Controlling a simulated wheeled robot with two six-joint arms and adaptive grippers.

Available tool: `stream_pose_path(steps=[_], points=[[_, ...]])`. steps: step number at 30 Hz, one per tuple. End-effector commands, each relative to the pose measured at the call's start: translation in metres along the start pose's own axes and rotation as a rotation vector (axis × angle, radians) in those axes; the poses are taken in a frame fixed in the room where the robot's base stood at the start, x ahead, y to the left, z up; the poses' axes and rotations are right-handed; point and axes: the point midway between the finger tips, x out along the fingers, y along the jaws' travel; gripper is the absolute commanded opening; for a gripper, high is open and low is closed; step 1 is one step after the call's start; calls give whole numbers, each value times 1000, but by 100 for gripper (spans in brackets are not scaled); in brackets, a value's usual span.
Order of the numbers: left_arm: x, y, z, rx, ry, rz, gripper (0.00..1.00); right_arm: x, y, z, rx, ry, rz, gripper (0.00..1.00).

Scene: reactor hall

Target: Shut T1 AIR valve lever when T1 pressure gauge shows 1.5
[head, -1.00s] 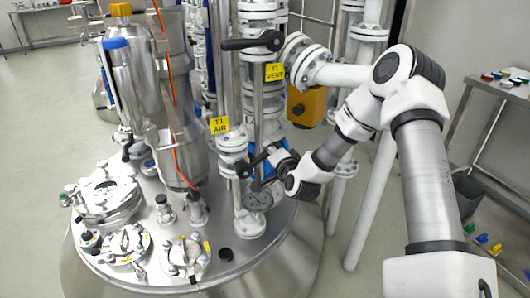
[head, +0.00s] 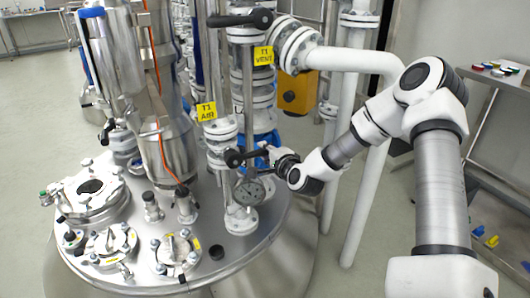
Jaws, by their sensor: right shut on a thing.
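The T1 AIR valve lever (head: 244,156) is a black handle beside the white flanged pipe, below the yellow T1 AIR tag (head: 206,111). It points to the right, nearly level in the picture. My right gripper (head: 268,158) is shut on its outer end; the fingers are small and partly hidden. The T1 pressure gauge (head: 250,192) is a round dial just below the lever. Its needle and numbers are too small to read. My left gripper is not in view.
Above is another black lever (head: 240,19) by the yellow T1 VENT tag (head: 263,56). White pipes (head: 350,150) stand close behind my right arm. The steel vessel lid (head: 215,265) carries several fittings. A metal table (head: 505,85) stands at the right.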

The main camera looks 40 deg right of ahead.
Motion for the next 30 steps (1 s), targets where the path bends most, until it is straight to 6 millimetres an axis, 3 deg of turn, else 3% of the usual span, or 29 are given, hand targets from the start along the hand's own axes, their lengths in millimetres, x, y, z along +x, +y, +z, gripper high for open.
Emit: stream_pose_path(steps=[7, 8, 10, 20, 30], points=[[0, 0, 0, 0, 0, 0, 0, -1, 4, 1, 3, -3, 9, 0], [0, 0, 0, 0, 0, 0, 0, -1, 4, 1, 3, -3, 9, 26], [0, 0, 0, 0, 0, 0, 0, -1, 4, 1, 2, -3, 9, 48], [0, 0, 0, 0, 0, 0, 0, -3, 1, 0, 2, -1, 3, 48], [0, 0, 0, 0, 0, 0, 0, -56, 1, -1, 13, 0, 3, 48]])
